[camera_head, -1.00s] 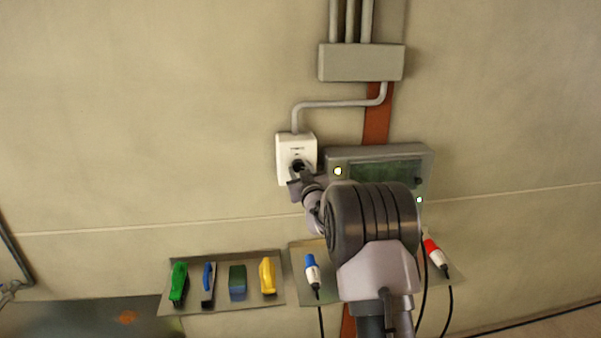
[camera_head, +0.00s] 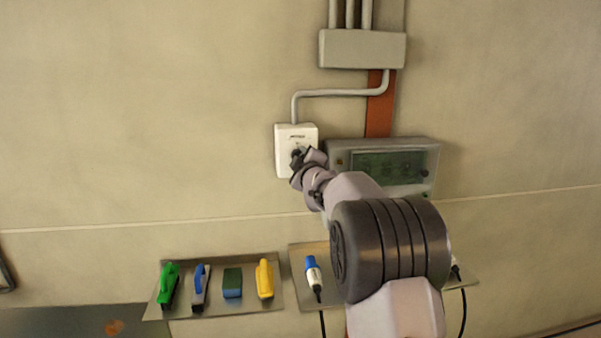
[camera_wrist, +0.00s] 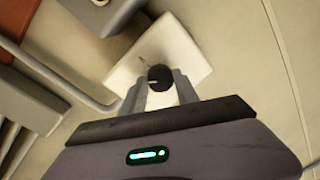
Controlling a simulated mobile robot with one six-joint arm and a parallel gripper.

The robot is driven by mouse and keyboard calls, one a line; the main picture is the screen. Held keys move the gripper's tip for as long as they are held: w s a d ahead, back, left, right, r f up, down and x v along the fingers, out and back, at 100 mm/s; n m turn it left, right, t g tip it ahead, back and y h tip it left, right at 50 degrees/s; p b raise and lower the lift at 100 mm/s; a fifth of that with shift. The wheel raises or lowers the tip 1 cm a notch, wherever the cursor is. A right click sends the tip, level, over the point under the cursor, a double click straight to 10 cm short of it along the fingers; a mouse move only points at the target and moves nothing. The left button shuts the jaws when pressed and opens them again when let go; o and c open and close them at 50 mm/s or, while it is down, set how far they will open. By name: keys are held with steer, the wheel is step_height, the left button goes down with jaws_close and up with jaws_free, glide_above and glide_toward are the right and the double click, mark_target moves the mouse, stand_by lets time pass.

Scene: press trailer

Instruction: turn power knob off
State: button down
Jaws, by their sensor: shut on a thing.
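The power knob (camera_wrist: 160,76) is a round black knob on a white wall box (camera_head: 284,152). In the wrist view it sits between the two grey fingers of my gripper (camera_wrist: 159,82), which are shut on it. A small pale mark shows on the knob's left side in that view. In the head view my gripper (camera_head: 301,160) is at the box front and covers part of the knob. Right of the box is a grey control panel (camera_head: 430,152) with a dark green face. The lamps at its left edge and lower right look unlit.
A grey junction box (camera_head: 361,49) with conduits is above. The wall left of the white box is clear.

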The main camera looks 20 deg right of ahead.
steer(key=n+b, duration=0.7)
steer(key=b, duration=0.1)
steer(key=shift+n+h+b, duration=0.3)
steer(key=shift+n+h, duration=0.1)
steer(key=shift+r, duration=0.15)
steer(key=c, duration=0.9)
jaws_free()
steer(key=b+v, duration=0.1)
steer(key=v, duration=0.4)
steer(key=b+v, duration=0.2)
steer(key=v, duration=0.4)
steer(key=b+v, duration=0.1)
steer(key=v, duration=0.5)
steer(key=shift+s+a+r+b, duration=0.1)
steer(key=shift+a+r+b, duration=0.05)
steer(key=shift+r+b, duration=0.2)
